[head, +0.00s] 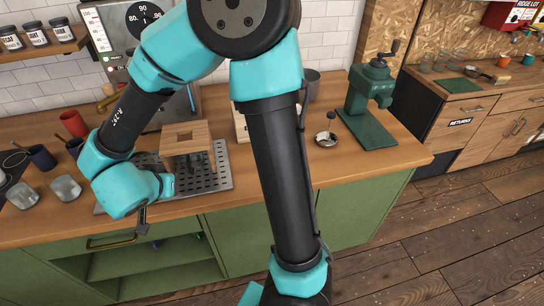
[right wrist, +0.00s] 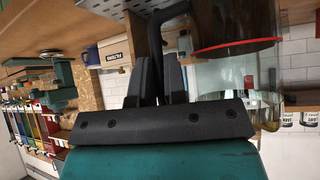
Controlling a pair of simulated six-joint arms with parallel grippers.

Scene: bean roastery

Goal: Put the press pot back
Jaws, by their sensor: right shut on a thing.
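In the right wrist view, which appears upside down, my right gripper (right wrist: 163,62) is shut on the black handle (right wrist: 183,45) of the press pot. The press pot (right wrist: 225,75) has a clear glass body and a red ring, and only part of it shows. In the head view my right arm reaches over the left part of the counter. Its wrist hides the fingers, and I cannot make out the pot there. My left gripper is not in view.
A green grinder (head: 372,88) and a small round dish (head: 326,139) stand to the right on the counter (head: 400,165). Red (head: 73,123) and blue (head: 41,157) cups and glasses (head: 66,188) crowd the left end. Jars (head: 34,33) line a wall shelf.

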